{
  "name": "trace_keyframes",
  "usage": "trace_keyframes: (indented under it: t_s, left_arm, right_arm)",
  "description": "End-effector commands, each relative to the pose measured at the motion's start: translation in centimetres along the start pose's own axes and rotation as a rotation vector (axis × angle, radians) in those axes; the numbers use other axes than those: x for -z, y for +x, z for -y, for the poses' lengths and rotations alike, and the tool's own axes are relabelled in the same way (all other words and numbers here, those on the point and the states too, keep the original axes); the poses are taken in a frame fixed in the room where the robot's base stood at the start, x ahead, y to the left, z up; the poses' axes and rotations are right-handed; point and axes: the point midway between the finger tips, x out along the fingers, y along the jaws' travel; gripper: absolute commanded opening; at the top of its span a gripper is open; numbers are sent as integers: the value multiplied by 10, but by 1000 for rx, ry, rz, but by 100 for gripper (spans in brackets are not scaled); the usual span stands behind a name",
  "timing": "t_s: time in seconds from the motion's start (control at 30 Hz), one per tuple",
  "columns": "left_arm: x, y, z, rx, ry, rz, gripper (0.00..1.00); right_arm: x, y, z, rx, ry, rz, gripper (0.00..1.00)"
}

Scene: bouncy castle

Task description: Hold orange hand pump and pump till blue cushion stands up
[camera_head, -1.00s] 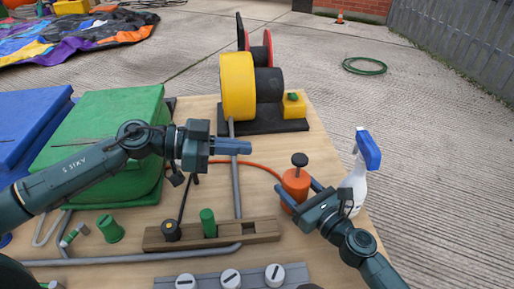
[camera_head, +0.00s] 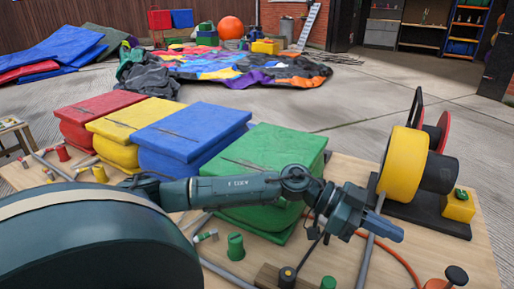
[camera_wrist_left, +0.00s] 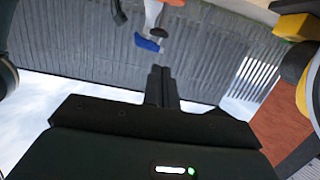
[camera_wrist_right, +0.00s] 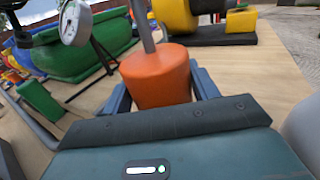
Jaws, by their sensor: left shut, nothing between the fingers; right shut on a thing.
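The orange hand pump (camera_head: 436,284) is cut off at the bottom right of the head view, its black knob (camera_head: 457,274) up. In the right wrist view, the pump body (camera_wrist_right: 157,78) stands between the fingers of my right gripper (camera_wrist_right: 160,92), which is shut on it. A grey shaft (camera_wrist_right: 146,32) rises from its top. The blue cushion (camera_head: 190,130) is a thick block between the yellow and green ones. My left gripper (camera_head: 388,228) is shut and empty, above the table left of the pump; its closed fingers also show in the left wrist view (camera_wrist_left: 160,86).
Red (camera_head: 100,112), yellow (camera_head: 132,122) and green (camera_head: 262,155) cushions flank the blue one. A yellow drum (camera_head: 401,165) stands behind my left gripper. An orange hose (camera_head: 405,262) and grey pipe (camera_head: 368,248) cross the table. A blue-headed spray bottle (camera_wrist_left: 150,42) is near.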

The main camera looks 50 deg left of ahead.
Motion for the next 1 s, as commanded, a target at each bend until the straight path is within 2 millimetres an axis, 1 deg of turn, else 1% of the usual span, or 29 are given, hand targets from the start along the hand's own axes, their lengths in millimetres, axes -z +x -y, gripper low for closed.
trace_keyframes:
  t_s: [0.4, 0.47, 0.6, 0.7, 1.0]
  left_arm:
    - [0, 0, 0, 0, 0, -1, 0]
    - [5, 0, -1, -2, 3, -2, 0]
    - [27, -5, -5, -5, 11, -6, 0]
    - [36, -8, -6, -1, 11, -3, 0]
    - [38, -9, -6, 0, 11, -1, 0]
  right_arm:
    - [0, 0, 0, 0, 1, 0, 22]
    - [0, 0, 0, 0, 1, 0, 22]
    - [0, 0, 0, 0, 1, 0, 22]
    - [0, 0, 0, 0, 1, 0, 22]
    - [0, 0, 0, 0, 0, 0, 22]
